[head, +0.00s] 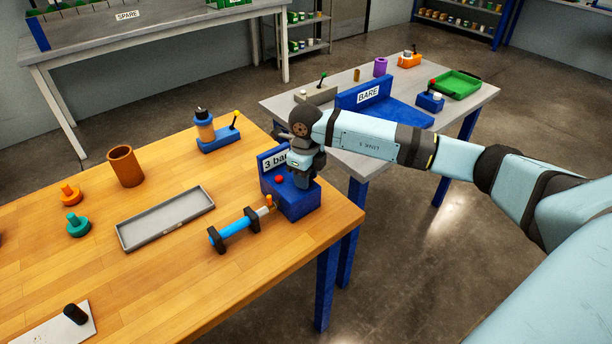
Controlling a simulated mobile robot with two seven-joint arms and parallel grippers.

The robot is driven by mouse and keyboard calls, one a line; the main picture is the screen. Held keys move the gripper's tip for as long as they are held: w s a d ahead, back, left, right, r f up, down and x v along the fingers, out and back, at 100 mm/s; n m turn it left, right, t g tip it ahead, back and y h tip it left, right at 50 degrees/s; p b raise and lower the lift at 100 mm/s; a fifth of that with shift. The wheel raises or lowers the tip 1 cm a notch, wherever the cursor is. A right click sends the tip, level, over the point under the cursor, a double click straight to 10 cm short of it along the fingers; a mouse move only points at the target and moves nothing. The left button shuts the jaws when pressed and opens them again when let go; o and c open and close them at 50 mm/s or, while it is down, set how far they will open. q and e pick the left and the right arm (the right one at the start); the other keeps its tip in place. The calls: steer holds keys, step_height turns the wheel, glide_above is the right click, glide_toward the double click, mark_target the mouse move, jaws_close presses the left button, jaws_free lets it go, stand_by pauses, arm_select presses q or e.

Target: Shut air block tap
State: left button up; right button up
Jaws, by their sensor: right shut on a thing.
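The air block (294,204) is a blue block with a "3 bar" sign (272,161) at the right end of the wooden table. A red knob (279,179) shows on its top, left of my gripper. My right gripper (302,181) points down at the block's top and is shut on what appears to be the tap. The tap itself is hidden by the gripper, so its angle cannot be seen. My left gripper is out of view.
A blue cylinder in black holders (233,228) lies close to the air block's left side. A "BARE" table (446,112) stands behind.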

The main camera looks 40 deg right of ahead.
steer(key=shift+m, duration=0.5)
steer(key=o, duration=0.9)
step_height(320, 180, up, 14)
steer(key=shift+f, duration=0.1)
stand_by(0.6)
